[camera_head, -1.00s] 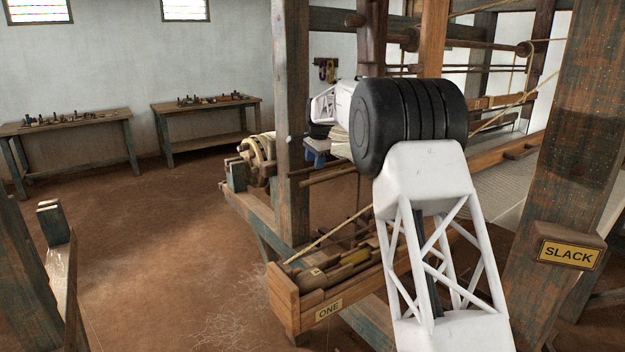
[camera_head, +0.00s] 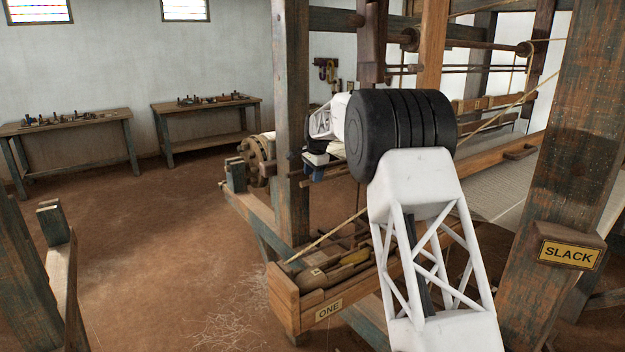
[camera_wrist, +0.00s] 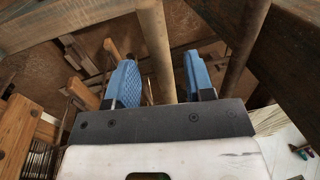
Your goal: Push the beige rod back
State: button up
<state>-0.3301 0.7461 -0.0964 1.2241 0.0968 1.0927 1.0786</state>
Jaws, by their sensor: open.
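A pale beige rod (camera_wrist: 155,45) shows in the wrist view, running down the picture in line with the gap between my two blue fingers. My gripper (camera_wrist: 160,68) is open, with one finger on each side of the rod's line. The rod's lower part is hidden behind my gripper's body, and I cannot tell whether it touches a finger. In the head view my gripper (camera_head: 316,172) is small, beside the loom's upright post and close to brown rods (camera_head: 336,178). I cannot tell which of these is the beige rod.
A darker brown rod (camera_wrist: 244,48) and a thick beam (camera_wrist: 292,45) lie right of my gripper in the wrist view. The loom post (camera_head: 292,120) stands just left of it in the head view. A tool box marked ONE (camera_head: 285,300) is below. The floor at left is open.

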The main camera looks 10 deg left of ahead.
jog(key=shift+w+a+f, duration=0.15)
jog(key=shift+f, duration=0.9)
grip_shut()
